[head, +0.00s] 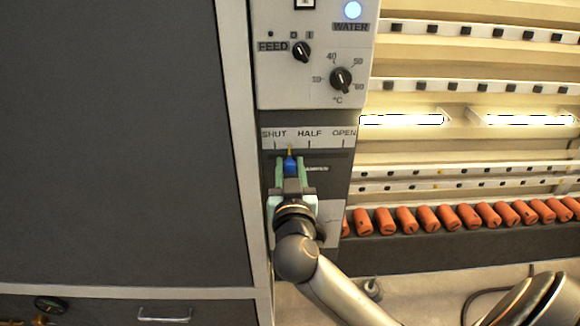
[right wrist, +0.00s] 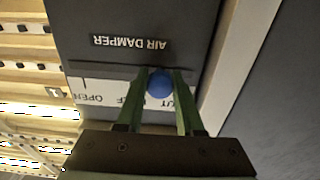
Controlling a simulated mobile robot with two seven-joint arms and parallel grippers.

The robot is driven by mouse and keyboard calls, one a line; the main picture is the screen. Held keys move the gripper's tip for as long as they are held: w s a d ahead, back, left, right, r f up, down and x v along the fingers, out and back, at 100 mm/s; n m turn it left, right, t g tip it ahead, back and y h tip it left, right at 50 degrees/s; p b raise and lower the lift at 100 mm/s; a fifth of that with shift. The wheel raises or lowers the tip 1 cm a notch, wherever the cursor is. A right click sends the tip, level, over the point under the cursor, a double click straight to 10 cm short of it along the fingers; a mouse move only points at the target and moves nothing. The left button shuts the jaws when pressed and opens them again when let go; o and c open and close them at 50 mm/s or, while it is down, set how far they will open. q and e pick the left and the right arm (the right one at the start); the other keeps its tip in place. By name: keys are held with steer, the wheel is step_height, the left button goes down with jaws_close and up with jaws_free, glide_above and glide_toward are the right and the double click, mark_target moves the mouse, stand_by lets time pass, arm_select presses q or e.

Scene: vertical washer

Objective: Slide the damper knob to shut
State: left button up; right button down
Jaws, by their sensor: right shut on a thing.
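The blue damper knob (head: 290,166) sits on its slot in the panel, under the SHUT–HALF–OPEN scale (head: 327,133). Its yellow pointer stands between the SHUT and HALF marks, about midway. My right gripper (head: 291,171) has its two green fingers around the knob, one on each side, and is shut on it. In the right wrist view the round blue knob (right wrist: 160,84) shows between the fingers, below the upside-down AIR DAMPER label (right wrist: 131,43). The fingers hide part of the scale there. My left gripper is not in view.
Above the scale is a control panel (head: 272,78) with a FEED switch (head: 301,52), a temperature dial (head: 341,79) and a lit WATER lamp (head: 352,10). A large dark panel (head: 105,140) fills the left. Racks with a row of orange cylinders (head: 428,219) stand at right.

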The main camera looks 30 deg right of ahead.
mark_target(273, 157)
stand_by(0.8)
steer(key=shift+w+a+b, duration=0.3)
steer(key=shift+w+a, duration=0.15)
steer(key=shift+a, duration=0.25)
steer(key=shift+w+a+b, duration=0.3)
steer(key=shift+w+a, duration=0.1)
steer(key=shift+a, duration=0.3)
steer(key=shift+r, duration=0.1)
steer(key=c, duration=0.8)
jaws_free()
steer(key=shift+a, duration=0.1)
steer(key=shift+o, duration=1.3)
